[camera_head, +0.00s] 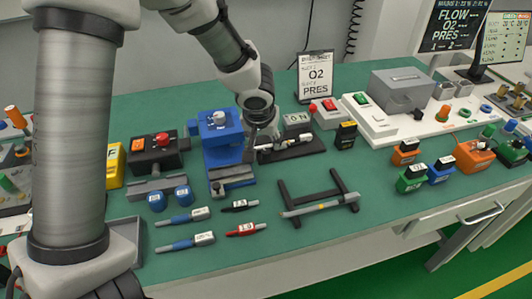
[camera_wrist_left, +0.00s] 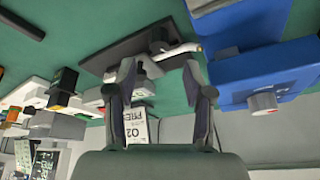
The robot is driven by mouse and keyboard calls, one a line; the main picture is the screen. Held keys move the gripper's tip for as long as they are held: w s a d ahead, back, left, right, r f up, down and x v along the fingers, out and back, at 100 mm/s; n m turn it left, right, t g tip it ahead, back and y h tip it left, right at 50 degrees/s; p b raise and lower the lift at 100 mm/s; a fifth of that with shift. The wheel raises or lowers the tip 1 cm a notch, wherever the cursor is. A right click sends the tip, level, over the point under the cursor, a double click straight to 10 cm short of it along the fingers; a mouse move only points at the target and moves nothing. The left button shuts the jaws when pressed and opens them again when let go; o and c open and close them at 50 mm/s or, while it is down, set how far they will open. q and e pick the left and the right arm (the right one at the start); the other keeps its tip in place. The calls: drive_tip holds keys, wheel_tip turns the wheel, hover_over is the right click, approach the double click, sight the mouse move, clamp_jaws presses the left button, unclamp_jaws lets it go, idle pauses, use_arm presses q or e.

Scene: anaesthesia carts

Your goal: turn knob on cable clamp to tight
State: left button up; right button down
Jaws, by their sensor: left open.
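A low black fixture (camera_head: 305,151) lies right of a blue stand (camera_head: 222,150) on the green bench. A pale rod with an orange tip lies across it. In the left wrist view the fixture shows as a black plate (camera_wrist_left: 115,55) with a small dark knob-like part (camera_wrist_left: 158,40). I cannot tell surely whether this is the cable clamp. The blue stand has a pale knob (camera_head: 219,117) on top; a grey knob (camera_wrist_left: 264,103) shows on it in the wrist view. My left gripper (camera_wrist_left: 158,68) is open at the black fixture, its fingers apart. My right gripper is out of view.
A black box with a red button (camera_head: 160,140) stands left of the blue stand. A black frame with a grey bar (camera_head: 318,205) and several pen-like tools (camera_head: 190,216) lie in front. A white console (camera_head: 390,125) stands right.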

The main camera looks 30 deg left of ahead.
sight(266, 151)
use_arm(q)
drive_tip(key=b+x, duration=0.1)
drive_tip(key=x, duration=0.4)
drive_tip(key=shift+d+f, duration=0.1)
drive_tip(key=shift+f, duration=0.25)
drive_tip(key=shift+w+f, duration=0.25)
drive_tip(key=shift+s+r, duration=0.1)
drive_tip(key=shift+s, duration=0.05)
clamp_jaws()
drive_tip(key=shift+m+h+b, duration=0.3)
drive_tip(key=shift+m+b, duration=0.25)
drive_tip(key=shift+m, duration=0.15)
drive_tip(key=shift+m+t+h, duration=0.3)
drive_tip(key=shift+m, duration=0.5)
unclamp_jaws()
